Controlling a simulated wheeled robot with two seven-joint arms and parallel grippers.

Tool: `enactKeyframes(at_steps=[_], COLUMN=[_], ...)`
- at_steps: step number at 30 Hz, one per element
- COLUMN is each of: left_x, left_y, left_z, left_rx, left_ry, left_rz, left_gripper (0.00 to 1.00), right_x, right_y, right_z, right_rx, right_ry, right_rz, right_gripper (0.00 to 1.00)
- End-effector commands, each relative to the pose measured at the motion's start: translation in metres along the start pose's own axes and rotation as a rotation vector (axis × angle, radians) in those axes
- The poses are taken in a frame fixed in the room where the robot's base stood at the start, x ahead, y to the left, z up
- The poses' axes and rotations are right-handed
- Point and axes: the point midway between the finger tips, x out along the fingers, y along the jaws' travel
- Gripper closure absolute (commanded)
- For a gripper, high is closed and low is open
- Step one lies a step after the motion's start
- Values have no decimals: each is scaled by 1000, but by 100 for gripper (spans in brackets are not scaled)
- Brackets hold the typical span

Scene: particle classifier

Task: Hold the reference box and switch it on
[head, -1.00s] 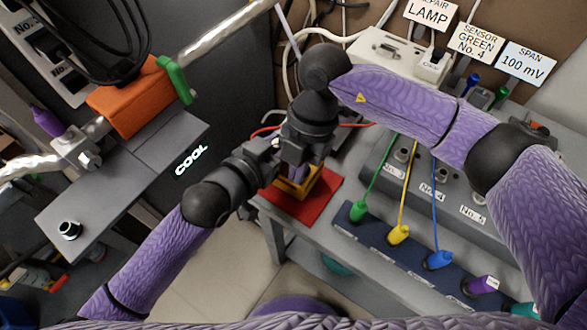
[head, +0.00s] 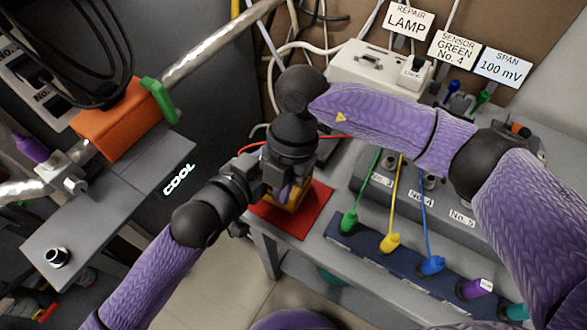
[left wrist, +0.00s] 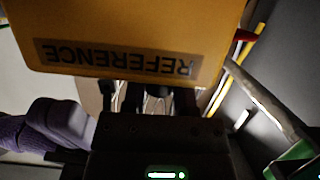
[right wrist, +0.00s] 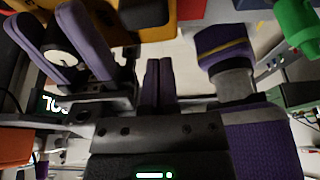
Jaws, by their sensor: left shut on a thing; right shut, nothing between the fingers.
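The reference box is a small yellow-orange box (head: 296,203) at the red mat on the bench, mostly hidden by my grippers in the head view. In the left wrist view its REFERENCE label shows upside down on the box face (left wrist: 130,25). My left gripper (head: 268,188) reaches it from the left and is shut on it; the contact is mostly hidden. My right gripper (head: 290,182) points down over the box. In the right wrist view its purple fingers (right wrist: 160,80) are together and empty, with yellow surfaces beyond them. The switch cannot be made out.
The red mat (head: 318,207) lies at the bench's left edge. To its right, green, yellow and blue plugs stand in a dark blue strip (head: 364,246). A white socket block (head: 370,72) stands behind. An orange block (head: 118,128) is on the left.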

Motion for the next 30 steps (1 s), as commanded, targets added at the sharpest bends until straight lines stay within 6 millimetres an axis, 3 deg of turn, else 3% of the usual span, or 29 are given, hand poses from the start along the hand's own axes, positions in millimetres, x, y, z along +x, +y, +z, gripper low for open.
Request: enactKeyframes(at_steps=[6,12,17,27,28,30], left_x=[0,0,0,0,0,0], left_y=[0,0,0,0,0,0], left_z=[0,0,0,0,0,0], left_rx=[0,0,0,0,0,0], left_ry=[-1,-1,-1,0,0,0], left_rz=[0,0,0,0,0,0], left_gripper=[100,100,100,100,63,48], right_x=[-56,-90,-100,-100,-100,-100], right_y=[1,1,0,0,0,0], right_z=[1,2,1,1,1,1], right_rx=[0,1,0,0,0,0], right_ry=[-3,-2,-1,0,0,0], right_rz=[4,3,0,0,0,0], right_gripper=[100,100,100,100,100,100])
